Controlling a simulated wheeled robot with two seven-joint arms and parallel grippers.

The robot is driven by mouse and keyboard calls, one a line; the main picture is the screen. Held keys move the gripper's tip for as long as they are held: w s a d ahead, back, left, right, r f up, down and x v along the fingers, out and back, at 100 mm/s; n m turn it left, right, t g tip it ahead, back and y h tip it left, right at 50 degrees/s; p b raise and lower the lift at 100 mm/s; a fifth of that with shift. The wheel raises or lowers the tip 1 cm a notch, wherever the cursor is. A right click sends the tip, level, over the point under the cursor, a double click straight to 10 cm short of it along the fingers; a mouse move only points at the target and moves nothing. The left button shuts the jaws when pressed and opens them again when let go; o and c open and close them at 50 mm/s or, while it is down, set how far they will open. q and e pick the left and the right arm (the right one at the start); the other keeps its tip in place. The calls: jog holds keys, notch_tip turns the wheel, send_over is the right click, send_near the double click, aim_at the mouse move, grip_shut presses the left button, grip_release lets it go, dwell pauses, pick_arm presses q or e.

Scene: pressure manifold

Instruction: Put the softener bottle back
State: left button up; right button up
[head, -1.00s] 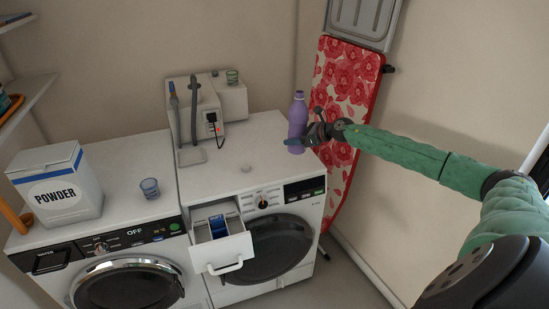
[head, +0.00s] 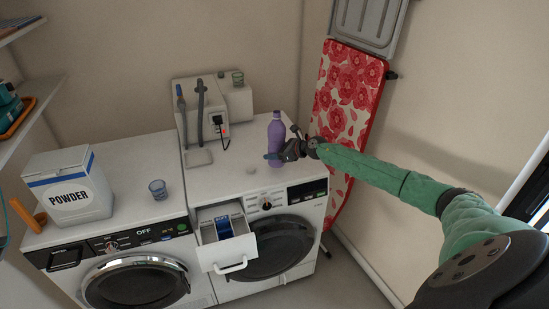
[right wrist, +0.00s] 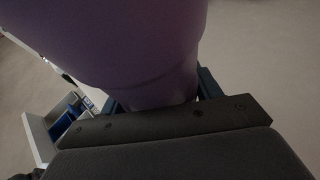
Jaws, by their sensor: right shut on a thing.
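The purple softener bottle (head: 276,134) is upright at the right end of the right washing machine's top. My right gripper (head: 274,156) is shut on its lower part, coming in from the right. I cannot tell whether the bottle's base touches the top. In the right wrist view the bottle (right wrist: 130,45) fills the upper middle, between the fingers of the right gripper (right wrist: 155,100). My left gripper is not in view.
The right machine's detergent drawer (head: 226,241) is pulled open. A powder box (head: 70,190) and a blue cup (head: 158,189) stand on the left machine. A floral ironing board (head: 345,90) leans right.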

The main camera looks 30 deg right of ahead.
jog(key=shift+f+p, duration=0.75)
jog(key=shift+f, duration=1.05)
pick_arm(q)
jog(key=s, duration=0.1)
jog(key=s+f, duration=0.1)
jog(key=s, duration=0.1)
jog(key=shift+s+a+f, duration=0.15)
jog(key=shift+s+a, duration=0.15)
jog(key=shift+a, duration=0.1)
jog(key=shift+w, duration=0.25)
pick_arm(e)
jog(key=shift+f, duration=0.15)
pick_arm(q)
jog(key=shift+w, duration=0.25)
pick_arm(e)
jog(key=o, duration=1.4)
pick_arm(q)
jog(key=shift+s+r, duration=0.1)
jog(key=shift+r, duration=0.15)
